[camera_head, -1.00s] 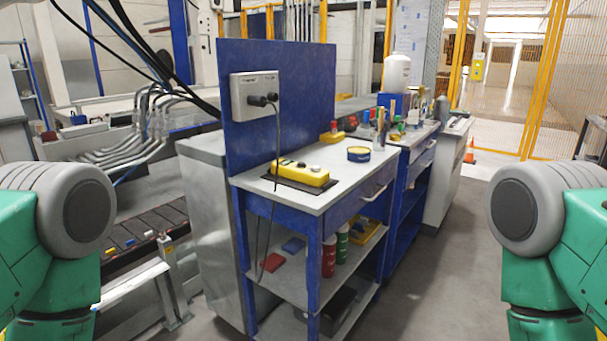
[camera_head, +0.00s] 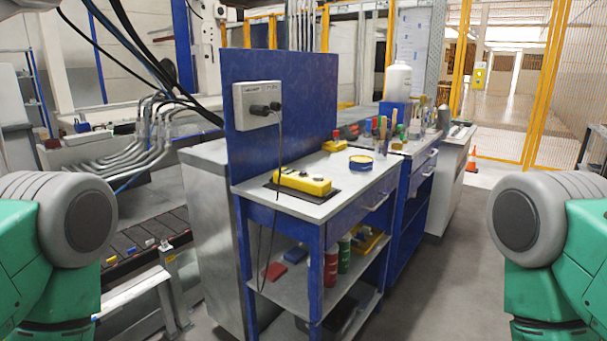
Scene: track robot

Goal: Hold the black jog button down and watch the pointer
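A yellow control box (camera_head: 318,188) with small buttons on top lies on a dark mat near the front left of the grey-topped blue workbench (camera_head: 325,207). Its buttons are too small to tell which one is the black jog button. A second yellow box (camera_head: 337,146) with a red button stands further back. Only my green and grey arm parts show at both sides; neither gripper is in view.
A blue panel with a grey socket box (camera_head: 257,104) and black cables rises on the bench's left side. Lower shelves hold a red bottle (camera_head: 330,268), a green bottle and small items. A conveyor (camera_head: 140,245) lies left. Grey floor (camera_head: 430,285) is clear to the right.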

